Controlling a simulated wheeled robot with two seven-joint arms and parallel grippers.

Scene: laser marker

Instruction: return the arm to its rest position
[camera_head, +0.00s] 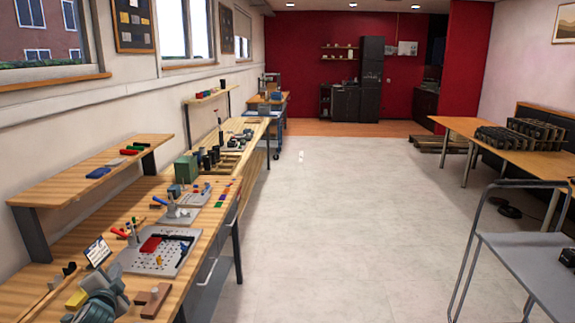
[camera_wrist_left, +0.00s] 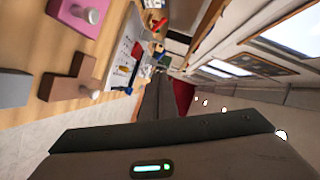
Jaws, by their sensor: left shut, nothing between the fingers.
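My left gripper (camera_head: 105,289) is low at the bottom left of the head view, over the near end of the wooden bench. It is a grey-green shape, shut and empty, and its fingertips are hard to make out. A brown notched block (camera_head: 153,299) with a pale pin lies just right of it. In the left wrist view this brown block (camera_wrist_left: 72,82) and a pink block (camera_wrist_left: 88,14) with a metal knob are close by. A dark housing with a green light fills the bottom of that view. My right gripper is not in view.
A grey perforated plate (camera_head: 136,262) with a red part and a black part lies beyond the gripper. A small sign (camera_head: 97,252) and a yellow block (camera_head: 77,299) are close by. A raised shelf (camera_head: 60,185) runs along the left. The floor (camera_head: 330,220) to the right is clear.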

